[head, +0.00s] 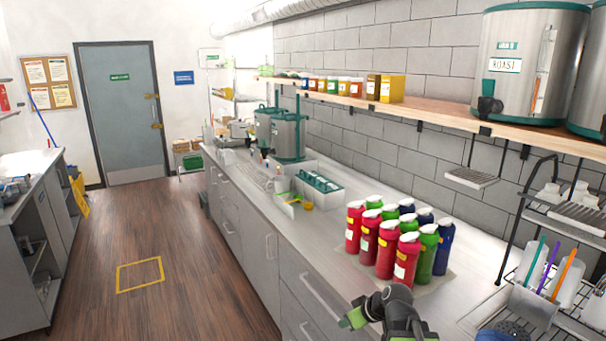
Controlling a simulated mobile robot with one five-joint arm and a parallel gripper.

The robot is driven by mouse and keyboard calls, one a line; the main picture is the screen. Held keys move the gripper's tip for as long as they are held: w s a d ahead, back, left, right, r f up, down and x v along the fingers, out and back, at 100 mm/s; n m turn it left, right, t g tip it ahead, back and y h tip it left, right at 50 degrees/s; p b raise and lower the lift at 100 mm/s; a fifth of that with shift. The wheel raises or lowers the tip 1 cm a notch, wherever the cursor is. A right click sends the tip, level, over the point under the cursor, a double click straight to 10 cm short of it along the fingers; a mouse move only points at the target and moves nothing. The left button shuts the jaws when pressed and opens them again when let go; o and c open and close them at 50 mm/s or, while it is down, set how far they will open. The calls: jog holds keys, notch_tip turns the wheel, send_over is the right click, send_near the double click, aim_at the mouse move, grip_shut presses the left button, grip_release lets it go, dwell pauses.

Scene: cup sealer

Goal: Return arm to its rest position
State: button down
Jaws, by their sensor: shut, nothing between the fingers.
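My gripper (352,318) shows at the bottom of the head view, at the end of my dark arm with green parts. It points left, over the front edge of the counter (325,225). Its fingers are small in the picture and look closed, with nothing held. It is apart from the group of red, green and blue bottles (388,240) with white caps, which stand upright on a mat just behind it. The lower part of my arm is cut off by the frame's bottom edge.
A wire rack (555,215) with a cup of coloured straws (535,297) stands at the right. A wall shelf (440,115) holds a large steel urn (525,65). Drawers (270,255) front the counter. The wooden floor (190,290) at left is open, up to a grey door (122,112).

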jog(key=s+a+f+g+h, duration=0.1)
jog(key=s+a+f+g, duration=0.1)
jog(key=s+a+f, duration=0.15)
jog(key=s+d+f+m+g+h, duration=0.2)
jog(key=s+d+m+g+h, duration=0.1)
jog(key=s+d+m, duration=0.3)
jog(key=shift+s+d+f+m+g+h, duration=0.3)
jog(key=shift+s+d+f+m+h, duration=0.15)
jog(key=shift+s, duration=0.7)
